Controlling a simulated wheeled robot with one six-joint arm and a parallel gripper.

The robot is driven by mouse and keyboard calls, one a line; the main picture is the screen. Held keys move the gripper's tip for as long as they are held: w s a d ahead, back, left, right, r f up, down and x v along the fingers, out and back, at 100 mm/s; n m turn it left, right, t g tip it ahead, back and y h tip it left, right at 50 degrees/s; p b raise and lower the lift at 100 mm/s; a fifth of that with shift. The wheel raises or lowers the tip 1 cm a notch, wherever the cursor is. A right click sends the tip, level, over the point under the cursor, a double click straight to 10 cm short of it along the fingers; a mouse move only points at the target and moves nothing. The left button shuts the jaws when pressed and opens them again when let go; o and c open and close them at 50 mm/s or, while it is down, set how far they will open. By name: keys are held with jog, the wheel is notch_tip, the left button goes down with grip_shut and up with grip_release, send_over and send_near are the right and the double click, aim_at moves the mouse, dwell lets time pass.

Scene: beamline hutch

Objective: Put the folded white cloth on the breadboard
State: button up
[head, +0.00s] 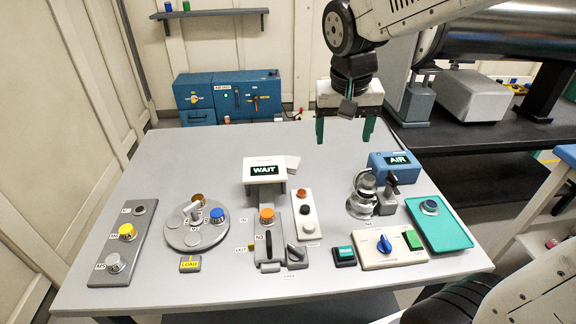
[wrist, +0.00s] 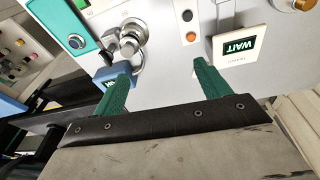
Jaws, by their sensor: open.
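My gripper (head: 345,130) hangs above the back right part of the grey table, its two green fingers apart with nothing between them. The fingers also show in the wrist view (wrist: 161,68). A small pale flat piece (head: 293,162), which may be the folded white cloth, lies just behind and right of the WAIT display (head: 264,170), partly hidden by it. It is left of and below my gripper in the head view.
The grey table (head: 200,150) is clear at its back left. Its front holds a round turntable (head: 190,238), a control panel (head: 390,250) and a teal tray (head: 455,235). The blue AIR box (head: 388,167) and a metal fixture (head: 362,205) stand at the right.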

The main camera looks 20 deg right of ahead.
jog(key=w+a+f+m, duration=0.1)
jog(key=w+a+f, duration=0.1)
jog(key=w+f, duration=0.45)
jog(key=w+a+f+m, duration=0.1)
jog(key=w+f, duration=0.2)
jog(key=w, duration=0.7)
jog(key=m, duration=0.1)
send_near(291, 162)
jog(key=f, duration=0.3)
jog(key=shift+w+a+f+t, duration=0.2)
jog(key=shift+a+t, duration=0.1)
jog(key=shift+a, duration=0.1)
jog(key=x, duration=0.2)
jog(key=d+x, duration=0.1)
jog(key=x, duration=0.2)
jog(key=shift+f, duration=0.1)
jog(key=shift+s+h, duration=0.1)
jog(key=shift+h, duration=0.2)
jog(key=c, duration=1.1)
